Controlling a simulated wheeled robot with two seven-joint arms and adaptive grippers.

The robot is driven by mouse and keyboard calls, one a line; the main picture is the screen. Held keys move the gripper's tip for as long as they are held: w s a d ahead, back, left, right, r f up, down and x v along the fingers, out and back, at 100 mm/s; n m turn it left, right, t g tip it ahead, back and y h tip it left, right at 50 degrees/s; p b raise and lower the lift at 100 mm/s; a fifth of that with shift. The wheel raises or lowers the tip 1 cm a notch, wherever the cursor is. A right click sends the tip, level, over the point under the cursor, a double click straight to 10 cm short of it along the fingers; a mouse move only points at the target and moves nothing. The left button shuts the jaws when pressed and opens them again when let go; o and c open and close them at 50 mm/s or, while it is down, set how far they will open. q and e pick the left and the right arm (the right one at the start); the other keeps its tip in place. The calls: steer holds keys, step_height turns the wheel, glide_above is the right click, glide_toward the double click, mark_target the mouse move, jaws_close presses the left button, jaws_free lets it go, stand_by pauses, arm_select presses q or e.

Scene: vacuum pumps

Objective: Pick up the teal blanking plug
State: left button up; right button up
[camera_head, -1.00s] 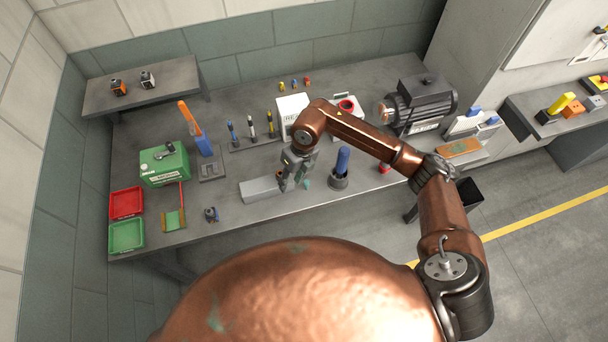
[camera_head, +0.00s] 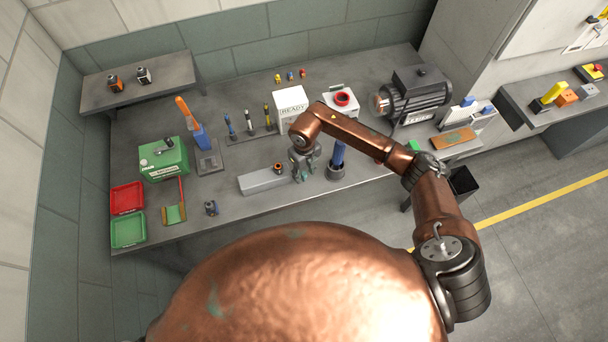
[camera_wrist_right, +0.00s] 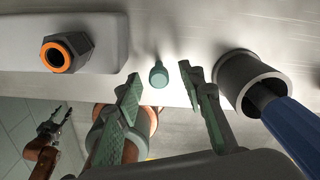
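The teal blanking plug (camera_wrist_right: 158,75) shows in the right wrist view, small and rounded, on the bench top between a grey block and a dark cup. My right gripper (camera_wrist_right: 162,88) is open, with one finger on each side of the plug in that picture. I cannot tell the height left between fingertips and plug. In the head view my right gripper (camera_head: 303,176) is low over the bench, and I cannot make out the plug there. My left gripper (camera_wrist_right: 62,113) shows small in the right wrist view, its fingers apart and empty.
The grey block (camera_head: 262,181) carries a black-and-orange fitting (camera_wrist_right: 66,52) left of the right gripper. A dark cup (camera_wrist_right: 250,80) with a blue-handled tool (camera_wrist_right: 292,128) stands close on its right. A white READY box (camera_head: 291,108) is behind.

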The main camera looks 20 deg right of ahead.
steer(key=shift+c, duration=0.6)
steer(key=c, duration=0.7)
